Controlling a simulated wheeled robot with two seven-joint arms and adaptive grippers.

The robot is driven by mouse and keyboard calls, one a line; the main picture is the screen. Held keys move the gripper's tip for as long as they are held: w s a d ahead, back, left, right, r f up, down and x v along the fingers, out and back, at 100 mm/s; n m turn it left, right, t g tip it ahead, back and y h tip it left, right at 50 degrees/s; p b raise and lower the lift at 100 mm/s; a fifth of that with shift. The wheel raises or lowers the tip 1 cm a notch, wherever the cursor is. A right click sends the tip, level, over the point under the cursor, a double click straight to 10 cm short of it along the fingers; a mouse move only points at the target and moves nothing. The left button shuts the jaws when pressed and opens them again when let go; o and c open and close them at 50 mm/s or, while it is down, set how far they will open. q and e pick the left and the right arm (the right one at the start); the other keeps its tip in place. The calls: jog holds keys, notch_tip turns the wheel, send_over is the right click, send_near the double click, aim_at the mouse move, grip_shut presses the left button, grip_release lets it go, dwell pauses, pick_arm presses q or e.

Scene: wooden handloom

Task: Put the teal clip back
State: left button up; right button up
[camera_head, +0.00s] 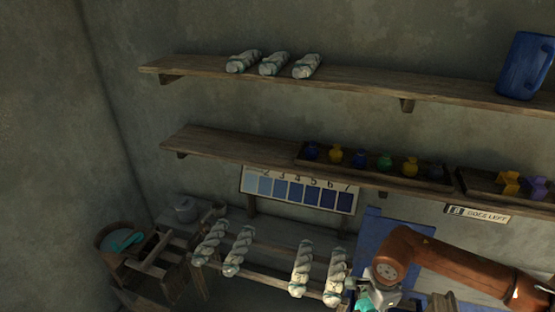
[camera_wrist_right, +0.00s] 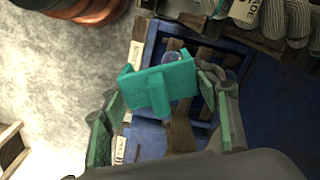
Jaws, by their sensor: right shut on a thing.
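The teal clip (camera_wrist_right: 160,86) is in the right wrist view, between the green-padded fingers of my right gripper (camera_wrist_right: 163,112). My right gripper is shut on it and holds it above a blue surface. In the head view, my right gripper (camera_head: 372,292) is at the bottom edge, right of the hanging yarn skeins, with a bit of the teal clip (camera_head: 363,304) showing. Most of the clip is cut off there. My left gripper is not in view.
Several pale skeins (camera_head: 301,268) hang on a wooden rack beside my right gripper. A dark tray (camera_head: 300,163) of small coloured items sits on the lower shelf (camera_head: 225,142). A numbered blue colour card (camera_head: 245,183) hangs below. A wooden bucket (camera_head: 108,245) with something teal stands left.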

jog(key=s+a+r+n, duration=0.15)
jog(key=a+n, duration=0.45)
jog(key=n, duration=1)
notch_tip(320, 180, down, 12)
jog(key=b, duration=1)
jog(key=shift+w+d+r, duration=0.15)
jog(key=shift+w+d, duration=0.1)
jog(key=shift+w, duration=0.1)
